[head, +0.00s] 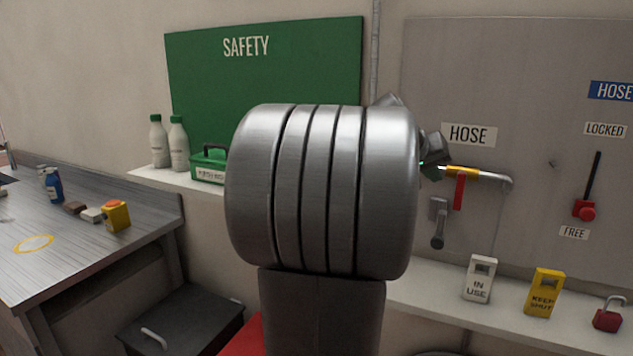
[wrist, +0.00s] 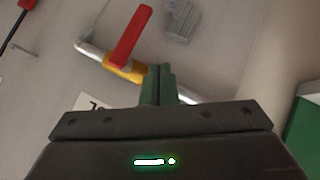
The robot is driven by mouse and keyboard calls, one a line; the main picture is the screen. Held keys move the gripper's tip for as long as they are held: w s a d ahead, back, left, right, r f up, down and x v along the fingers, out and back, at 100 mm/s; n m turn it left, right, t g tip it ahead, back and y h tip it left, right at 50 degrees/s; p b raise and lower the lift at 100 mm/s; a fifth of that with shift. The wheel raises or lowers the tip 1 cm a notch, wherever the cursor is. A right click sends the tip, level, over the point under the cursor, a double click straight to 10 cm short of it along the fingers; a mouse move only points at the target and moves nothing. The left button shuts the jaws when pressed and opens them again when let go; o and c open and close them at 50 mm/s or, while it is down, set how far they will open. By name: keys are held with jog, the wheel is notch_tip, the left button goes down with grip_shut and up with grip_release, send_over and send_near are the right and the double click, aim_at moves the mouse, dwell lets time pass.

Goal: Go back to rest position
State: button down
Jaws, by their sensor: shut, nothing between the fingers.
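My gripper (wrist: 160,72) is shut and empty in the wrist view, its two dark green fingers pressed together. Behind the fingertips is the hose pipe with a yellow valve body (wrist: 125,70) and a red handle (wrist: 130,36). I cannot tell whether the fingers touch the pipe. In the head view my large grey arm link fills the middle and hides most of the gripper. The yellow valve (head: 462,172) with its red handle (head: 460,192) pointing down shows just right of my wrist, under the HOSE label (head: 468,134).
A shelf (head: 430,298) at the right holds a white IN USE tag (head: 480,280), a yellow tag (head: 544,292) and a red padlock (head: 608,314). A red-knobbed lever (head: 585,208) is on the panel. A workbench (head: 80,265) stands left; a green first-aid box (head: 208,165) is behind my arm.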

jog(key=shift+s+d+r+m+t+y+p, duration=0.2)
jog(key=shift+r+m+y+p, duration=0.4)
jog(key=shift+p, duration=0.55)
jog(key=shift+w+d+r+m+t+y+p, duration=0.1)
jog(key=shift+r+m+t+y+p, duration=0.3)
jog(key=shift+y+p, duration=0.6)
jog(key=shift+s, duration=0.1)
